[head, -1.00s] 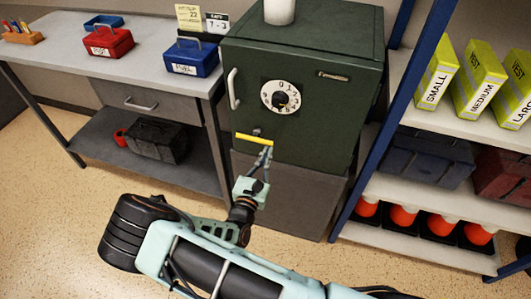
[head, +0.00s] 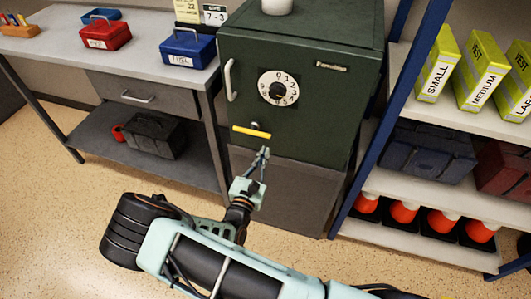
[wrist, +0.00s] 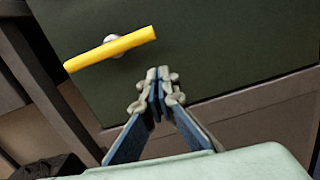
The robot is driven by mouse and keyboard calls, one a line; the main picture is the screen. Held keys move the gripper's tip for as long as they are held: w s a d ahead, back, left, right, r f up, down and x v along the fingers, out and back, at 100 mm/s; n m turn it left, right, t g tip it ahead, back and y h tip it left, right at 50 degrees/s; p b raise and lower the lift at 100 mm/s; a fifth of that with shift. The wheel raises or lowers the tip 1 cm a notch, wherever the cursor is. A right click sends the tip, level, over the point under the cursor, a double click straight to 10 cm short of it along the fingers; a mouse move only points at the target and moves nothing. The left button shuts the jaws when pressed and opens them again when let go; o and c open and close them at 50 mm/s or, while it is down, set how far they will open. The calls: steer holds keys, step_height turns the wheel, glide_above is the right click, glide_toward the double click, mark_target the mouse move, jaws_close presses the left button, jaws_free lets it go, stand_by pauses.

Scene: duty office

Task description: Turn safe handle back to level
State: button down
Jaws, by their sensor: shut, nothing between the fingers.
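The dark green safe (head: 312,122) stands on a grey base. Its yellow bar handle (head: 252,132) is low on the left of the door and runs about parallel to the safe's bottom edge. In the wrist view the handle (wrist: 85,58) lies at upper left on a pale hub, also close to parallel with the bottom edge. My gripper (head: 263,152) is just below the handle's right part. In the wrist view its fingertips (wrist: 159,80) are together and empty, with a gap between them and the bar.
A white dial (head: 278,88) and a vertical grab bar (head: 229,80) are on the door above the handle. A bench (head: 60,52) with boxes stands left. A blue-framed shelf (head: 385,110) stands close on the right. The floor in front is open.

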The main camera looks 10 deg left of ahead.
steer(key=s+f, duration=0.1)
steer(key=s, duration=0.9)
steer(key=shift+a+f+p, duration=0.15)
steer(key=shift+a+p, duration=0.2)
steer(key=shift+a, duration=0.1)
